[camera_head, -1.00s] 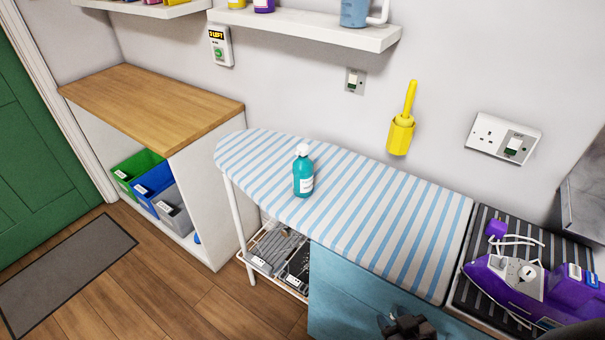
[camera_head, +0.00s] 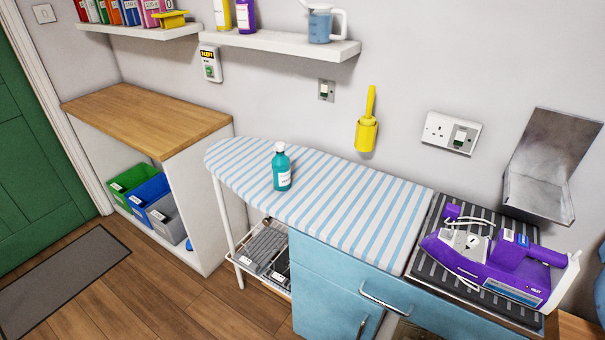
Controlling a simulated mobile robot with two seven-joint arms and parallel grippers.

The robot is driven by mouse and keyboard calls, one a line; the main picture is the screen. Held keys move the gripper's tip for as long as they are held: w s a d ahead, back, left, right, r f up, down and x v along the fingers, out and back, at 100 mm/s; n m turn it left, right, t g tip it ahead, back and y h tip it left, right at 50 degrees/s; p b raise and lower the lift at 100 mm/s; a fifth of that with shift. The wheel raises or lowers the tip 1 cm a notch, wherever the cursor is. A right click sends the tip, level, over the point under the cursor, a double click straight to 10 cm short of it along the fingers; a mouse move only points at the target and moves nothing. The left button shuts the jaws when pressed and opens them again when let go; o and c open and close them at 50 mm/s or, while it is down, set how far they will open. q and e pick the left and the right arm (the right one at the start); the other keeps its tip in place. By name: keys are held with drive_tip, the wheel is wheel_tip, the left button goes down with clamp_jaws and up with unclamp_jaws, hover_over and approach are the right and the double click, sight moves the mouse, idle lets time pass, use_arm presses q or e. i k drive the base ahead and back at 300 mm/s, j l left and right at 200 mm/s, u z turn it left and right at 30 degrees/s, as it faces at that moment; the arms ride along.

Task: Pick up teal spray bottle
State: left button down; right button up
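The teal spray bottle (camera_head: 281,170) stands upright on the blue-and-white striped ironing board (camera_head: 350,205), towards its left half. Nothing touches the bottle. Neither of my grippers shows in the head view now.
A purple iron (camera_head: 490,262) rests on a dark ribbed mat at the right. A wooden counter (camera_head: 150,105) is at the left, with bins below. A wall shelf (camera_head: 280,42) hangs above the board, and a yellow holder (camera_head: 367,132) is on the wall behind it.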

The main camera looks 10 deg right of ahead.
sight(281, 163)
drive_tip(key=i+j+z, duration=0.15)
drive_tip(key=z, duration=0.3)
drive_tip(key=i+j+z, duration=0.1)
drive_tip(key=j+z, duration=0.35)
drive_tip(key=i+j+z, duration=0.2)
drive_tip(key=j, duration=0.15)
drive_tip(key=j+z, duration=0.2)
drive_tip(key=j, duration=0.15)
drive_tip(key=j+z, duration=0.2)
drive_tip(key=j, duration=0.65)
drive_tip(key=i+j+z, duration=0.1)
drive_tip(key=j, duration=1.65)
